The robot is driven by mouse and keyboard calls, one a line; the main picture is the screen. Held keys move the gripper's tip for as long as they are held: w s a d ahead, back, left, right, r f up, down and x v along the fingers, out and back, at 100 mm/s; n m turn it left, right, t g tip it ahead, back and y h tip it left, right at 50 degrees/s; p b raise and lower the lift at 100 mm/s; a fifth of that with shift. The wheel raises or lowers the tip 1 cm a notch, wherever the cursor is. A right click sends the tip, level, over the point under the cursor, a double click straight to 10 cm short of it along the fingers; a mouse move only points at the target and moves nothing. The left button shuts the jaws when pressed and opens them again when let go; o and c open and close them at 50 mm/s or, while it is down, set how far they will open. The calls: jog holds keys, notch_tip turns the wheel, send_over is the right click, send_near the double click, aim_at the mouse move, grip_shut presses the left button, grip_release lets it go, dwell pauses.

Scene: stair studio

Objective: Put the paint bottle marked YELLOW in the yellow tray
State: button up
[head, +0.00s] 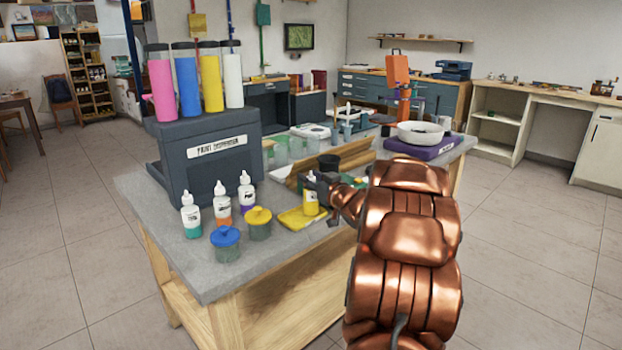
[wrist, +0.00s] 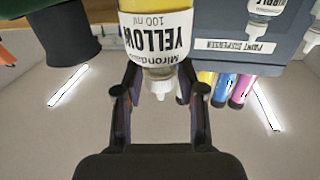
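The YELLOW paint bottle (head: 311,197) is upright at the right part of the yellow tray (head: 290,219) in the head view. I cannot tell whether its base touches the tray or is just above it. In the wrist view the bottle (wrist: 156,35) shows its label, MIRONDA YELLOW 100 ml, upside down. My gripper (wrist: 159,68) has one finger at each side of the bottle, near its shoulder, and appears shut on it. In the head view my gripper (head: 322,184) reaches the bottle's upper part from the right and hides some of it.
Three other dropper bottles (head: 221,203) and two lidded jars, blue (head: 225,237) and yellow (head: 259,217), stand left of the tray. The paint dispenser (head: 205,150) is behind them. A dark cup (head: 328,162) and wooden board stand behind the tray.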

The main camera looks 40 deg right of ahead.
jog(key=shift+o, duration=0.6)
jog(key=shift+r, duration=0.15)
jog(key=s+a, duration=0.2)
jog(key=s, duration=0.9)
jog(key=shift+s, duration=0.4)
jog(key=shift+w+a, duration=0.1)
